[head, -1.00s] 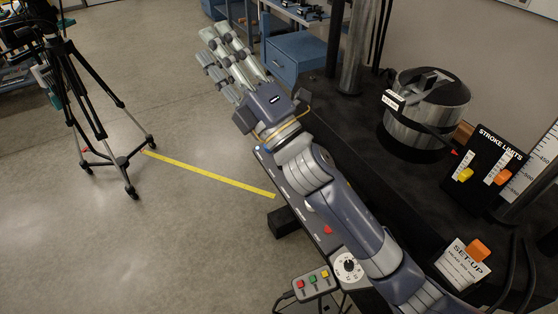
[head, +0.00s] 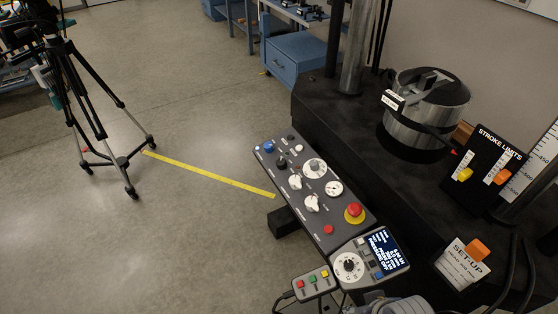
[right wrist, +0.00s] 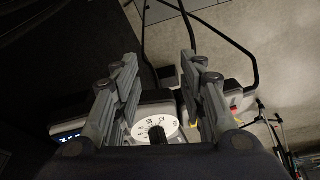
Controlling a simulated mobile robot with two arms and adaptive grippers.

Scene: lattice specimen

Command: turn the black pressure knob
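A round white dial with a black centre knob (head: 348,265) sits beside a lit screen (head: 383,250) at the near end of the console. In the right wrist view the black knob (right wrist: 157,134) shows between and beyond my right fingers. Another black knob (head: 281,163) is on the sloped control panel (head: 318,226), beside a blue one. I cannot read which label says pressure. My right gripper (right wrist: 160,72) is open and empty, with its fingers wide apart. In the head view only part of my arm shows at the bottom edge. My left gripper is not in view.
The panel also has several white knobs, a red emergency button (head: 354,212) and a small red button. A three-button box (head: 314,282) with cables is beside the dial. A dark machine base with a metal cylinder (head: 424,112) stands behind. A tripod (head: 88,120) stands on open floor.

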